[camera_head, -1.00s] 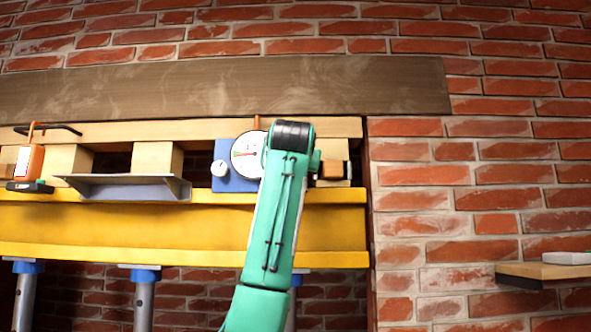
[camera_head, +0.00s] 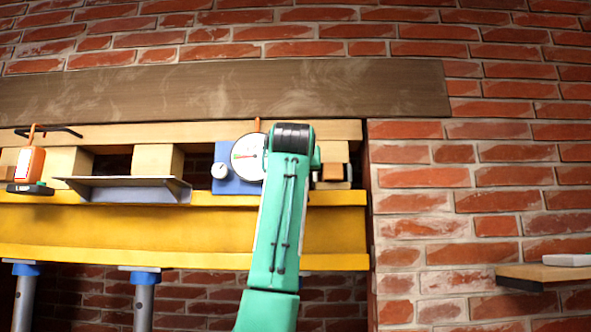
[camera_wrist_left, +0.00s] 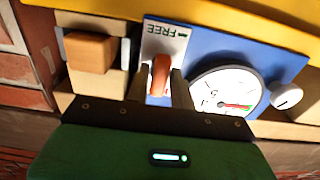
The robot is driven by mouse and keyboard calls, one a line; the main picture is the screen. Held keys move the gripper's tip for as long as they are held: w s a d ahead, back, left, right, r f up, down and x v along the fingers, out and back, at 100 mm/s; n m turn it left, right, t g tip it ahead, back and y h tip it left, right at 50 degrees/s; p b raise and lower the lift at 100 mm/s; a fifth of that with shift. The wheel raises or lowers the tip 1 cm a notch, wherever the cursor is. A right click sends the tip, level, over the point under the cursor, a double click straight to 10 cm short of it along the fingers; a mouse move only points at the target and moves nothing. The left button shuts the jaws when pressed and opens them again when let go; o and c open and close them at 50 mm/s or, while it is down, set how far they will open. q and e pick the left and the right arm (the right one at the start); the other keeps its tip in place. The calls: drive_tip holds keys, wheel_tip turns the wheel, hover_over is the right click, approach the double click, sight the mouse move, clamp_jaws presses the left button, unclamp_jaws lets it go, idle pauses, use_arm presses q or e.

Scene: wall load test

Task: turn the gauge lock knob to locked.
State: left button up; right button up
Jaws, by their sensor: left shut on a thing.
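The lock knob, an orange-red bar (camera_wrist_left: 160,75), stands on a white plate marked FREE (camera_wrist_left: 166,31) with an arrow, on the blue gauge panel (camera_wrist_left: 250,45). My left gripper (camera_wrist_left: 164,88) is shut on the knob, one dark finger on each side of it. The picture in the left wrist view is roughly upside down. The round white gauge (camera_wrist_left: 215,85) with a red needle is beside the knob, and a white round knob (camera_wrist_left: 286,96) is past it. In the head view the gauge (camera_head: 246,158) shows partly, while my arm hides the lock knob and gripper.
A yellow beam (camera_head: 180,228) runs below the panel. A wooden block (camera_head: 331,172) is close right of my arm. A grey angled bracket (camera_head: 125,190) and an orange bottle-like object (camera_head: 29,166) are to the left. A small shelf (camera_head: 550,273) projects at the right.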

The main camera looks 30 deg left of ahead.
use_arm(q)
drive_tip(key=o, duration=0.8)
drive_tip(key=shift+f, duration=0.1)
drive_tip(key=shift+d, duration=0.1)
drive_tip(key=b+v, duration=0.7)
drive_tip(key=v, duration=0.6)
drive_tip(key=shift+s+d, duration=0.15)
drive_tip(key=shift+s, duration=0.2)
